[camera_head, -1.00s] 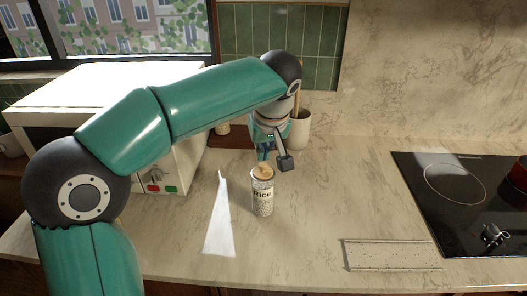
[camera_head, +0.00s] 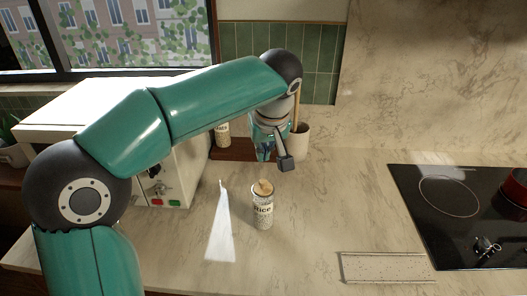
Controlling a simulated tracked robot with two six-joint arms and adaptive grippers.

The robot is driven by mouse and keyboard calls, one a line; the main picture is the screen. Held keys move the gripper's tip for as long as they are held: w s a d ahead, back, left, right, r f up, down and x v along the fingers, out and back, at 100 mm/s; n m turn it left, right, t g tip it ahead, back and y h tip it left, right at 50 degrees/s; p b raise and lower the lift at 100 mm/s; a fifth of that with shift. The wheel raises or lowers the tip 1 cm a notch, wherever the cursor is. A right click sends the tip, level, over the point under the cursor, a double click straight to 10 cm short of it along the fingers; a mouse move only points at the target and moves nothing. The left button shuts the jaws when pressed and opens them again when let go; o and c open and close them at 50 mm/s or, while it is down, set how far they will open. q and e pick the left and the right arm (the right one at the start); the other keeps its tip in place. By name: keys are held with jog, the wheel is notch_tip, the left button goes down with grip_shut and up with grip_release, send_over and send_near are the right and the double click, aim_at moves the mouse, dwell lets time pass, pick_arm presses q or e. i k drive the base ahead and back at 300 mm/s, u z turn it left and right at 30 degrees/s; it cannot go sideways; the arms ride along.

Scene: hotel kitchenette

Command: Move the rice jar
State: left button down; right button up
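The rice jar (camera_head: 262,211) stands upright on the marble counter, a clear jar with a "Rice" label and a light wooden lid. My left gripper (camera_head: 275,160) hangs above and behind the jar in the picture, apart from its lid. Its dark fingers look spread, with nothing seen between them. My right gripper is not in view.
A flat speckled rectangle (camera_head: 385,267) lies at front right, beside the black cooktop (camera_head: 440,225) with a red pot (camera_head: 516,188). A utensil crock (camera_head: 301,142) and another jar (camera_head: 222,135) stand behind.

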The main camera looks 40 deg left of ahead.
aim_at(262, 206)
jog(key=k, duration=1)
